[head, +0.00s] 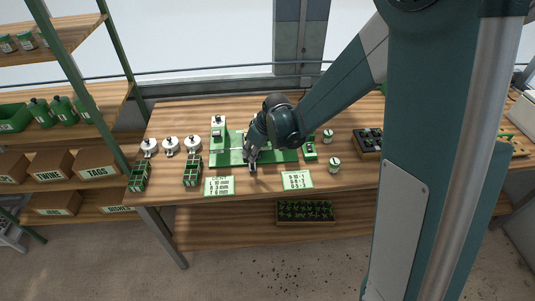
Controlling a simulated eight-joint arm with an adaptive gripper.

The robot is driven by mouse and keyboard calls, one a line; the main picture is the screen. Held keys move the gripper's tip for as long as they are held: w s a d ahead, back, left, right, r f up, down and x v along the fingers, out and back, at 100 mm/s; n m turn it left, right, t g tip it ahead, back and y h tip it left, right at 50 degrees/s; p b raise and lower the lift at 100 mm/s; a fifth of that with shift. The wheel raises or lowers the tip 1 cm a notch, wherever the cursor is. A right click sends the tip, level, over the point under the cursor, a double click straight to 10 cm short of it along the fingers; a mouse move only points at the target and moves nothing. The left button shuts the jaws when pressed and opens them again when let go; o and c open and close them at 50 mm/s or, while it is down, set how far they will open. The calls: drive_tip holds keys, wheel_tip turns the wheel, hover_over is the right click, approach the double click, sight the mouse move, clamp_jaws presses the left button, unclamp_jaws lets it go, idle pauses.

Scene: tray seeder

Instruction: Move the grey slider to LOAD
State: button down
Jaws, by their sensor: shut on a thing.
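The green tray seeder (284,156) lies flat at the middle of the wooden bench. My gripper (252,167) points down at the seeder's front edge, left of its middle. It is shut on a small part there, which I take to be the grey slider; the fingers hide most of it. The LOAD marking is too small to read from here, so I cannot tell the slider's position against it. My arm covers part of the seeder's back edge.
Green-and-white label cards (219,186) lie in front of the seeder. Three white round pots (171,145) and green divided boxes (192,172) stand left. A small green device (309,150), jars (333,164) and a dark tray (367,152) stand right. Shelves are at far left.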

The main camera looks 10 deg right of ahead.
drive_tip(key=a, duration=0.4)
drive_tip(key=shift+s+a+b, duration=0.1)
drive_tip(key=shift+b, duration=0.2)
drive_tip(key=c, duration=2.3)
unclamp_jaws()
drive_tip(key=shift+r, duration=0.2)
drive_tip(key=shift+v, duration=5.8)
